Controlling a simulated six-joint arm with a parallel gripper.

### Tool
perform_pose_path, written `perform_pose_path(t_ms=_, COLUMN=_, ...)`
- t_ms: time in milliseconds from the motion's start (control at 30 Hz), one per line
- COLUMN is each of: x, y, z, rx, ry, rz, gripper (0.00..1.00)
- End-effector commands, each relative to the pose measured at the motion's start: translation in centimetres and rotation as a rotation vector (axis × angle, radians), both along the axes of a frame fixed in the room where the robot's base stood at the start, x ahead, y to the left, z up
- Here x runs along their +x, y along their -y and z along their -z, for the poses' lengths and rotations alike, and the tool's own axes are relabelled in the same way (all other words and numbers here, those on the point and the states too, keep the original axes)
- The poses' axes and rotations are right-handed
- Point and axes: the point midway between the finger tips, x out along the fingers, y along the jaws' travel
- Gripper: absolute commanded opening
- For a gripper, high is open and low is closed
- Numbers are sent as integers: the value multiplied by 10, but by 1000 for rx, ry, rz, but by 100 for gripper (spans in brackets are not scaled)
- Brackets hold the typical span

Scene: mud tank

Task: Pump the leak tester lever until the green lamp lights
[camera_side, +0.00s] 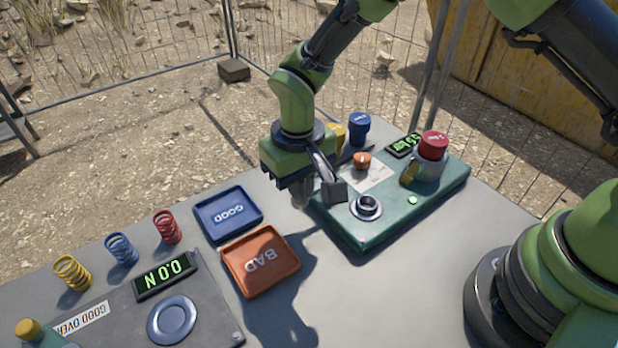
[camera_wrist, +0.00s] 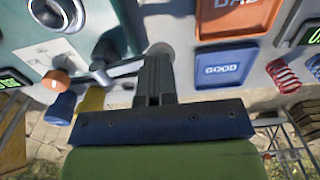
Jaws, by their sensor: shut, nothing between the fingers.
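The green leak tester box (camera_side: 375,232) stands on the table at the right of the side view. Its small green lamp (camera_side: 413,200) glows bright green near the front edge. The lever (camera_side: 335,190) ends in a dark grey block on a metal arm, at the box's left end; its pivot is partly hidden by my wrist. The lever's block also shows in the wrist view (camera_wrist: 108,46). My gripper (camera_side: 300,196) is shut and empty, pointing down just left of the lever block; contact cannot be told. Its closed fingers show in the wrist view (camera_wrist: 154,66).
On the tester are a round metal port (camera_side: 366,207), an orange knob (camera_side: 362,161), a red-capped cylinder (camera_side: 433,147) and a green-digit display. Blue GOOD (camera_side: 228,213) and orange BAD (camera_side: 261,261) trays lie left, with several springs and a scale (camera_side: 172,320) beyond.

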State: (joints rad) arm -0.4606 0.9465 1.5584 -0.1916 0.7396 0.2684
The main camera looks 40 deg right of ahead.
Motion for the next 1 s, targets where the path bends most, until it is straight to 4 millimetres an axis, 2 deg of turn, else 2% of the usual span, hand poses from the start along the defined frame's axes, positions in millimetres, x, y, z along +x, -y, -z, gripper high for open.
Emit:
perform_pose_path(t_ms=167, x=0, y=0, z=-7, rx=1, ry=2, rz=1, gripper=0)
perform_pose_path(t_ms=1000, x=0, y=0, z=-70, rx=1, ry=2, rz=0, gripper=0)
